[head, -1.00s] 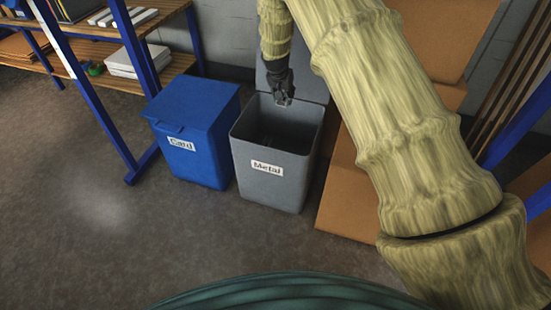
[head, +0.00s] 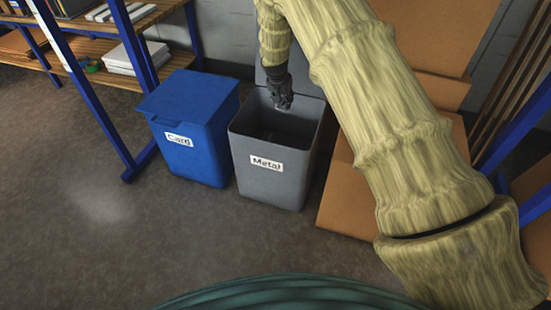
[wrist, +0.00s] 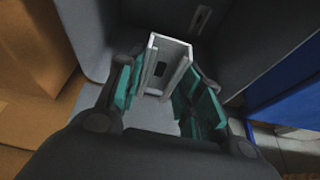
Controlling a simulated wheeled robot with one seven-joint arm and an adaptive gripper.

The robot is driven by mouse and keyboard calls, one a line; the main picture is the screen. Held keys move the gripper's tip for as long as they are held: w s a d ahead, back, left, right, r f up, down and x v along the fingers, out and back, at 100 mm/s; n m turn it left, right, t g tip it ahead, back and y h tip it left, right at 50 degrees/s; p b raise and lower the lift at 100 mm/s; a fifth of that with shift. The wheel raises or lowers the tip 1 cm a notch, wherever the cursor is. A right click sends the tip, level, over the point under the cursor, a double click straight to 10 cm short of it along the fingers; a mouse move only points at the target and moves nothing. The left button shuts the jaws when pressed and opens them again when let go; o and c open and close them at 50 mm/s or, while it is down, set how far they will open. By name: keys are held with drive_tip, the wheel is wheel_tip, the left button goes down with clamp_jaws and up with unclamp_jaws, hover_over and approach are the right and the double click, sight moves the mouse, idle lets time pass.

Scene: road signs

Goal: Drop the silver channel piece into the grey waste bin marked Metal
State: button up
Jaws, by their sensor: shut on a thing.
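The grey waste bin (head: 270,185) marked Metal stands on the floor with its lid up against the wall. My gripper (head: 282,104) points down at the bin's open mouth, toward its back. In the wrist view my gripper (wrist: 160,95) has its teal pads on either side of the silver channel piece (wrist: 167,62) and is shut on it. The channel piece lies over the grey bin interior (wrist: 230,40). In the head view the piece is mostly hidden by the gripper, and its exact depth relative to the rim is hard to tell.
A blue bin (head: 195,130) marked Card, lid shut, stands close on the left. Cardboard boxes (head: 345,200) stand close on the right. A blue-framed shelf (head: 110,65) is at the upper left. The floor in front is clear.

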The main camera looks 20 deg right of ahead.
drive_tip(key=o, duration=1.1)
drive_tip(key=v, duration=1.2)
drive_tip(key=shift+f, duration=0.1)
